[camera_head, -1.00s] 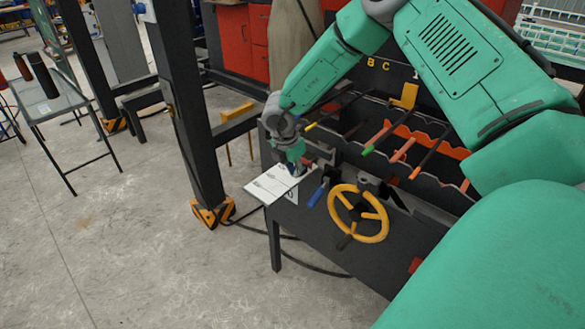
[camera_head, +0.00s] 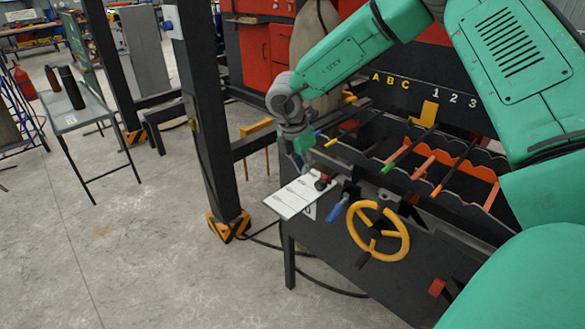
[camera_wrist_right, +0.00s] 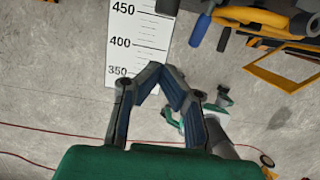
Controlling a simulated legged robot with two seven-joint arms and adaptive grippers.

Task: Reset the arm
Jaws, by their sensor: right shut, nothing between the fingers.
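My right arm is green and reaches in from the right in the head view. My right gripper (camera_head: 304,164) is above the near left corner of a dark workbench (camera_head: 350,240), over a white marked plate (camera_head: 293,198). Nothing shows in its grasp. In the wrist view the gripper's fingers (camera_wrist_right: 155,72) meet at their tips, in front of a white scale (camera_wrist_right: 138,40) numbered 350 to 450. The fingers look apart from the scale, which is partly hidden behind them. My left gripper is not in view.
A yellow handwheel (camera_head: 379,232) and a blue handle (camera_head: 337,212) are on the bench front. Colored-tipped bars lie across the notched rack (camera_head: 462,165). A dark post (camera_head: 200,110) stands close left of the gripper. A small table (camera_head: 80,115) is farther left; the floor between is clear.

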